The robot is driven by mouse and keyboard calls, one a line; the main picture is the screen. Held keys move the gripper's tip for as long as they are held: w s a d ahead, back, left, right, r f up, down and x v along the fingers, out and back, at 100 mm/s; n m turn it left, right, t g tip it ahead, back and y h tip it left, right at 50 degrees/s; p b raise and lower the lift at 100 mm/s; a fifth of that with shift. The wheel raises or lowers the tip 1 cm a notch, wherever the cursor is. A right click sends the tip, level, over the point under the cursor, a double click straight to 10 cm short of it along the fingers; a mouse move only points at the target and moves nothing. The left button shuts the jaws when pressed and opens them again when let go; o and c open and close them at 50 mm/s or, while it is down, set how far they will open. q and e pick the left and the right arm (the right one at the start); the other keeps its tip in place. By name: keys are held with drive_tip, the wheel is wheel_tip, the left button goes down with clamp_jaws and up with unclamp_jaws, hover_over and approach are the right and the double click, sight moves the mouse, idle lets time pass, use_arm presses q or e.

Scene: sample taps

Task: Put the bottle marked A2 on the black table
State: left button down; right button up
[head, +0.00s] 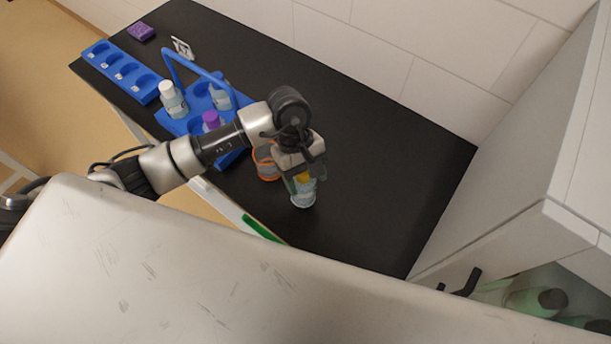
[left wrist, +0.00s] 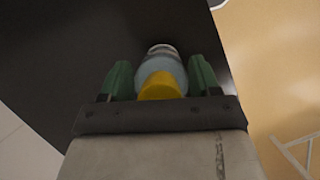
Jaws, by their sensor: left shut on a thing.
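My left gripper (head: 300,181) is shut on a clear bottle (head: 303,199) with a yellow cap, over the front middle part of the black table (head: 370,180). In the left wrist view the bottle (left wrist: 160,66) sits between the green fingers, its yellow cap toward the palm. No marking is readable on it, and I cannot tell whether its base touches the table. Other bottles stand in the blue carrier (head: 172,125): a white-capped bottle (head: 172,98), a purple-capped bottle (head: 211,122) and one behind the handle (head: 220,95). My right gripper is not in view.
An orange-rimmed clear container (head: 265,161) stands just left of the held bottle. A blue rack (head: 122,72) with labelled holes, a purple block (head: 141,32) and a small white item (head: 182,47) lie at the back left. The table's right part is clear, bounded by a white cabinet (head: 505,170).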

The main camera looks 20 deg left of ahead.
use_arm(q)
drive_tip(key=shift+f, duration=1.1)
drive_tip(key=shift+c, duration=1.1)
unclamp_jaws()
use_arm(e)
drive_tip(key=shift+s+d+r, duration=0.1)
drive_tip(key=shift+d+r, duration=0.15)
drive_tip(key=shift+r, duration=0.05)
use_arm(q)
drive_tip(key=shift+r, duration=0.2)
drive_tip(key=shift+w+a+r, duration=0.1)
drive_tip(key=shift+w+r, duration=0.05)
drive_tip(key=b+v, duration=0.4)
drive_tip(key=v, duration=0.7)
drive_tip(key=shift+r, duration=0.3)
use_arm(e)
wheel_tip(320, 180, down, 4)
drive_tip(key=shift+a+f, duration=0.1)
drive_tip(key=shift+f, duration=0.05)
